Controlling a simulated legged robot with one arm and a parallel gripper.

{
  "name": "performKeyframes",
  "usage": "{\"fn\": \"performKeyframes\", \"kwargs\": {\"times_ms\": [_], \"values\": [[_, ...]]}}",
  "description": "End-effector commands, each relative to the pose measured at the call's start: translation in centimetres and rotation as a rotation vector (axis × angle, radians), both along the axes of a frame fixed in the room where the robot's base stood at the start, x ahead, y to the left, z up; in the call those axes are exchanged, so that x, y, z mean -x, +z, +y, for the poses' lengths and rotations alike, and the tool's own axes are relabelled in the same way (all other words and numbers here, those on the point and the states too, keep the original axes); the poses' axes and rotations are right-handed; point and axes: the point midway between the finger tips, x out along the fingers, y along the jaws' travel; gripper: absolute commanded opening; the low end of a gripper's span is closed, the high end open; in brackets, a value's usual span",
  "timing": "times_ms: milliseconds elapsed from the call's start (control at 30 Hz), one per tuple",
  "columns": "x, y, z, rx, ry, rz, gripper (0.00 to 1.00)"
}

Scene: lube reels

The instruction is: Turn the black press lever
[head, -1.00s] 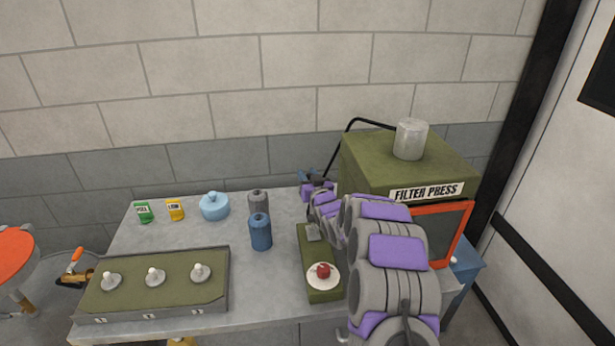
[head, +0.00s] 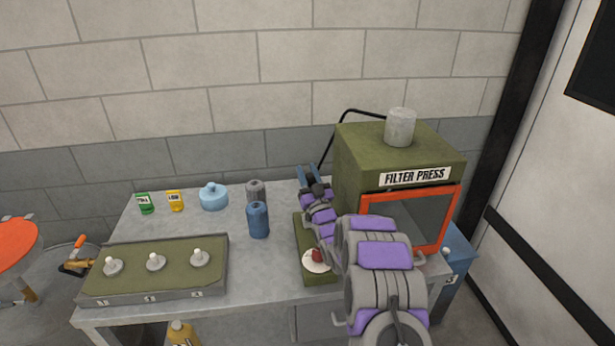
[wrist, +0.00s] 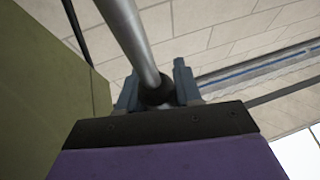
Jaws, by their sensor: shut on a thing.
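The olive filter press (head: 357,170) stands at the right of the table with an orange-framed window. A black curved bar (head: 337,139) runs from its top down its left side. My gripper (head: 308,175) is beside the press's left side. In the wrist view, a black ball knob (wrist: 158,92) at the end of a grey metal rod (wrist: 132,35) sits between the fingers of my gripper (wrist: 157,75). My gripper is shut on this knob, which appears to be the lever's end. In the head view, my arm hides part of the lever and the press's lower left.
An olive base (head: 303,245) with a white disc and a red knob (head: 317,256) lies beneath my arm. A blue canister (head: 258,220), a grey one (head: 256,192) and a light blue pot (head: 214,198) stand left. An olive panel (head: 130,276) with three knobs is front left.

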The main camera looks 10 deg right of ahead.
Motion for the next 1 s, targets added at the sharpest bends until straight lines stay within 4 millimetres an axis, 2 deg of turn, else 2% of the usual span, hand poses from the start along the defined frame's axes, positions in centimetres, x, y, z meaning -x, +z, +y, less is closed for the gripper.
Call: {"fn": "performKeyframes", "kwargs": {"times_ms": [500,533,733,1000], "values": [[-0.26,-0.30,0.06,0.000,0.001,-0.016,0.00],[-0.27,-0.29,0.05,0.000,0.001,-0.016,0.35],[-0.20,-0.15,0.05,-0.001,0.001,-0.019,0.54],[-0.16,-0.08,0.00,0.000,0.001,-0.020,0.55]]}}
